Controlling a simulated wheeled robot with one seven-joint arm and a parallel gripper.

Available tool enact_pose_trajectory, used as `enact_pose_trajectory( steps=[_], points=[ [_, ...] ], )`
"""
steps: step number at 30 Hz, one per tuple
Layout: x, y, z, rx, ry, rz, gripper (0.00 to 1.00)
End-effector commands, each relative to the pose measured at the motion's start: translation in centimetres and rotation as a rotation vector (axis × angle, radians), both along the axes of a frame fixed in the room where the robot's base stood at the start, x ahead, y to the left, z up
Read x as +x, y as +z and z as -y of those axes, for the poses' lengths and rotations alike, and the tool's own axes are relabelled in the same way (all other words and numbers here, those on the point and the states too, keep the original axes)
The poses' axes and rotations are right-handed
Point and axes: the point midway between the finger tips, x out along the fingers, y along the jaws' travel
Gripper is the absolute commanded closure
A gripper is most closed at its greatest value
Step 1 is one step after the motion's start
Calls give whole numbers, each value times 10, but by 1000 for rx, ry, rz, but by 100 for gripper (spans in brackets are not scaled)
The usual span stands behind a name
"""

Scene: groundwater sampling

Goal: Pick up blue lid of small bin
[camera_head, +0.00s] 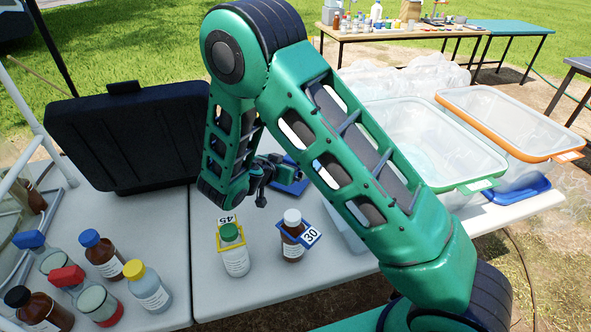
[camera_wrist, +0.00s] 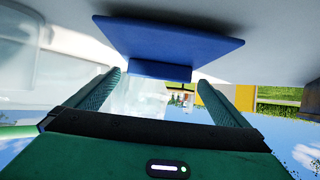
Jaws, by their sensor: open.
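The blue lid (camera_head: 291,180) lies on the white table, partly hidden behind my arm. In the wrist view the blue lid (camera_wrist: 170,40) shows as a flat plate with a small block-shaped handle (camera_wrist: 160,70). My gripper (camera_head: 262,188) is just left of the lid in the head view. In the wrist view my gripper (camera_wrist: 159,79) is open, with the handle showing between its two fingertips. I cannot tell whether they touch it. A pale translucent bin (camera_head: 345,232) shows partly behind my arm.
A white bottle with a green cap (camera_head: 235,259) and a brown bottle (camera_head: 292,244) stand in front of my gripper. Several bottles stand at left. A black case (camera_head: 125,140) is behind. Large clear bins with green (camera_head: 478,186) and orange (camera_head: 567,157) rims are right.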

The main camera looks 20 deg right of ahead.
Motion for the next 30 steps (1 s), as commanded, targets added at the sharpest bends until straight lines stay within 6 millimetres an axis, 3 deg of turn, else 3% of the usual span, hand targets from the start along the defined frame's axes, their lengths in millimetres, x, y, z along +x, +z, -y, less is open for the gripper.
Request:
enact_pose_trajectory(
  steps=[3, 11, 16, 30],
  points=[
    [10, -8, 11, 1, -2, -1, 0],
    [13, -10, 13, 1, 1, 0, 0],
    [13, -10, 13, 1, 0, -1, 38],
    [13, -2, 12, 2, 0, 0, 38]
  ],
)
